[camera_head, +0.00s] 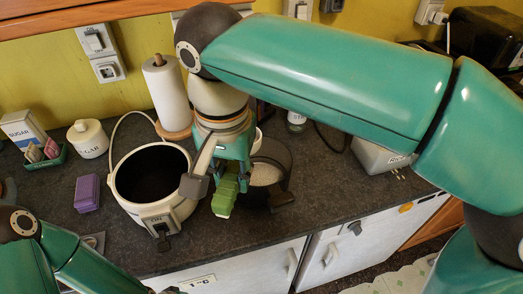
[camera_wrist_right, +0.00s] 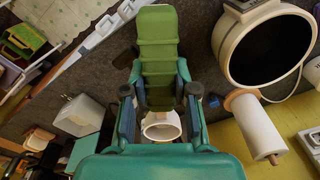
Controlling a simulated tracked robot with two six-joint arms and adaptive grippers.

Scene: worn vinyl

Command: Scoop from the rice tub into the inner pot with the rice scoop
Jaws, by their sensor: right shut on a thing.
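My right gripper (camera_head: 230,182) points down just right of the white cooker, shut on a green ribbed thing, which I take for the rice scoop (camera_head: 224,198). The scoop also shows between the fingers in the right wrist view (camera_wrist_right: 158,50). The white pot (camera_head: 188,205) stands upright and open, with a dark interior; I take this lining for the inner pot (camera_head: 150,175). A dark round thing with a pale patch (camera_head: 268,173) lies partly behind the gripper; I cannot tell whether it is the rice tub. My left arm is at the bottom left; its gripper is mostly out of frame.
A paper towel roll (camera_head: 166,92) stands behind the cooker. A purple block (camera_head: 87,193), a sugar jar (camera_head: 88,138) and a small tray (camera_head: 42,160) are at left. A white lettered box (camera_head: 374,157) stands at right. The counter between gripper and box is partly clear.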

